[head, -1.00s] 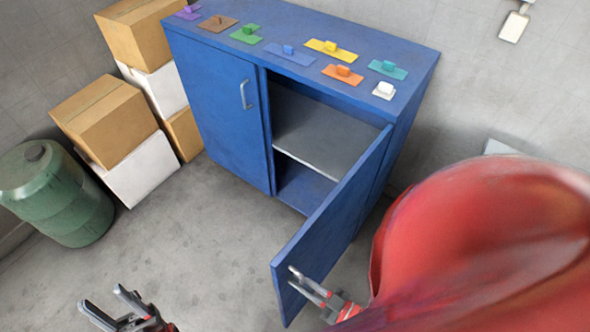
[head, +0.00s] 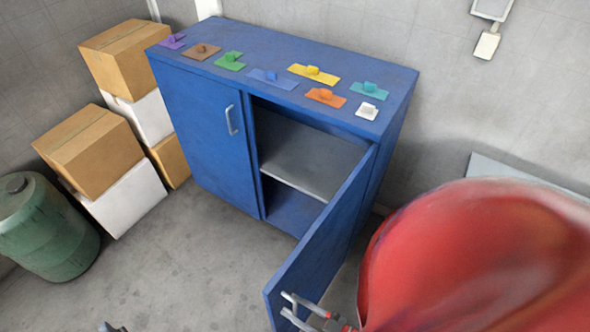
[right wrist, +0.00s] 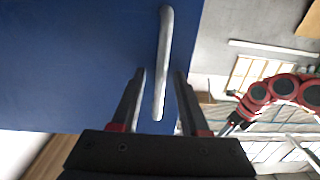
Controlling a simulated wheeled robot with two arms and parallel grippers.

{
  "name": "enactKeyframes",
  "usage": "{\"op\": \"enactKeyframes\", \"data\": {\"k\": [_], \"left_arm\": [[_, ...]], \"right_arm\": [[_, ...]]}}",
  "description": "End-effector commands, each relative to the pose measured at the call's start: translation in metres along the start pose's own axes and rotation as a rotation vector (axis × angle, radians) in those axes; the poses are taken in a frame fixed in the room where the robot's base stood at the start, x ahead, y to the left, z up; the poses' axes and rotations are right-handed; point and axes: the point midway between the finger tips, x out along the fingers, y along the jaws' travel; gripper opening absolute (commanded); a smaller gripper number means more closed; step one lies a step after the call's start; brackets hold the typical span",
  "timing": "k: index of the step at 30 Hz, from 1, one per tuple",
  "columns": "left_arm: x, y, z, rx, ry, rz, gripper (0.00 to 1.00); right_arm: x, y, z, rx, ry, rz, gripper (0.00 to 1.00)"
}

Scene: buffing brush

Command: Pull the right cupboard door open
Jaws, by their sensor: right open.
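The blue cupboard's right door (head: 325,240) stands wide open, swung out toward me, showing a grey shelf (head: 310,160) inside. The left door (head: 205,140) is closed, with a pale handle (head: 231,120). My right gripper (head: 287,304) is at the outer lower end of the open door. In the right wrist view, the door's light metal handle (right wrist: 163,65) runs between the open fingers of my right gripper (right wrist: 160,76), with gaps beside it. My left gripper (head: 112,328) barely shows at the bottom edge; its jaws cannot be made out.
Several coloured flat blocks with knobs, such as a yellow one (head: 314,74), lie on the cupboard top (head: 250,45). Stacked boxes (head: 88,150) and a green barrel (head: 45,228) stand left. My red arm covers the lower right. The floor (head: 190,270) before the cupboard is clear.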

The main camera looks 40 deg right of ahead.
Motion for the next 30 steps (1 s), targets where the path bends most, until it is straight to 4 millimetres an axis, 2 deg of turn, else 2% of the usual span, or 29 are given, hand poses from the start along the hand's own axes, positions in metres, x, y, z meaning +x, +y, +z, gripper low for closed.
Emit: {"op": "enactKeyframes", "data": {"k": [5,14,18,24,30], "left_arm": [[-0.012,0.001,0.002,0.0,0.0,0.0,0.5],[-0.036,0.002,0.006,0.0,0.0,0.0,0.5],[-0.036,0.002,0.006,0.0,0.0,0.0,0.5],[-0.032,0.002,0.005,0.0,0.0,0.0,0.5],[-0.032,0.002,0.005,0.0,0.0,0.0,0.5]], "right_arm": [[-0.03,0.0,0.006,0.002,-0.007,0.002,0.45],[-0.11,0.0,0.006,0.002,-0.006,0.001,0.45],[-0.141,0.001,0.003,-0.001,-0.006,0.003,0.45],[-0.165,0.001,0.0,0.0,-0.001,0.003,0.45],[-0.171,0.0,0.0,0.001,0.001,0.001,0.45]]}}
